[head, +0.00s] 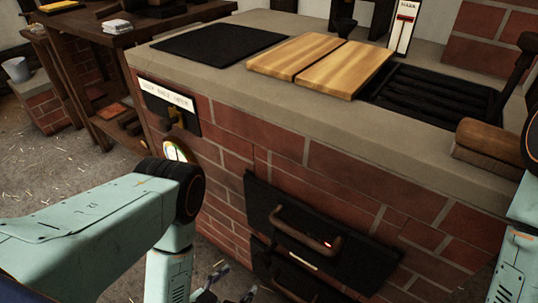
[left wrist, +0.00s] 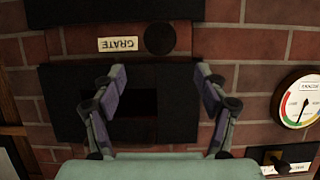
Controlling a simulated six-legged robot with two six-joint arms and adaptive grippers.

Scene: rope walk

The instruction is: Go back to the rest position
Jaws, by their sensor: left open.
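My left gripper (head: 225,292) is low at the bottom edge of the head view, close to the front of a brick stove, and only its fingertips show there. In the left wrist view my left gripper (left wrist: 160,82) is open, its two fingers wide apart with nothing between them. It faces black metal fittings with a dark opening (left wrist: 130,105) on the brick front.
The brick stove has a concrete top (head: 270,85) with wooden boards (head: 345,68), a dark grate and a brush (head: 490,145). A black door with a handle (head: 305,230) is on its front, near my left arm. A gauge (left wrist: 300,102) is at right in the wrist view.

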